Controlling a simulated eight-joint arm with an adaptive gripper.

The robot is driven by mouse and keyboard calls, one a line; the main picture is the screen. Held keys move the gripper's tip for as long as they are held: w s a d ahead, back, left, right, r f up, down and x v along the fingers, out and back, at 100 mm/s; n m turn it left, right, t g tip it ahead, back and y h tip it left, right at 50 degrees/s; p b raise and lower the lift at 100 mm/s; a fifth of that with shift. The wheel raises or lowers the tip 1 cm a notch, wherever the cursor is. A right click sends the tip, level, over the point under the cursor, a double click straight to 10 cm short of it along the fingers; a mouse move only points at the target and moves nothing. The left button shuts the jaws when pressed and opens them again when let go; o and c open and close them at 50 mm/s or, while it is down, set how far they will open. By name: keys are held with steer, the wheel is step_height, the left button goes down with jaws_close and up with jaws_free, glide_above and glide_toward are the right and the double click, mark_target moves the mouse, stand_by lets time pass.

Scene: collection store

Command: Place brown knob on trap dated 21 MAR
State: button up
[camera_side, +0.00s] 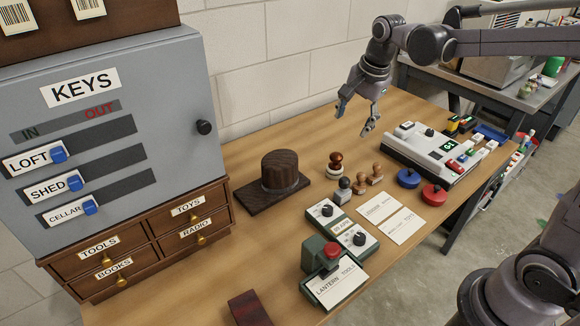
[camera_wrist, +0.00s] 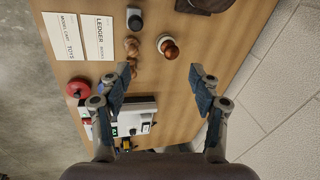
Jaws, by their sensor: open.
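A reddish-brown knob-topped piece with a pale ring (camera_side: 335,163), which looks like the brown knob, stands upright on the wooden table. It also shows in the wrist view (camera_wrist: 168,47). My gripper (camera_side: 355,117) is open and empty in the air above and beyond it. In the wrist view my two fingertips (camera_wrist: 160,76) are spread apart, with the knob ahead between their lines. I cannot read a date of 21 MAR on anything.
Two wooden stamps (camera_side: 376,172) and a black-based one (camera_side: 344,190) stand close to the knob. White cards (camera_side: 380,207), blue and red pads (camera_side: 434,194) and a white console (camera_side: 430,147) lie to the right. A dark hat-shaped block (camera_side: 280,172) stands left; a green stamping device (camera_side: 318,253) stands in front.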

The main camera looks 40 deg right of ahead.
steer(key=s+a+f+n+t, duration=0.1)
steer(key=s+a+n+t, duration=0.1)
steer(key=s+n, duration=0.6)
steer(key=s+a+f+n+t, duration=0.2)
steer(key=s+a+n, duration=0.1)
steer(key=s+n, duration=0.5)
steer(key=shift+a, duration=0.35)
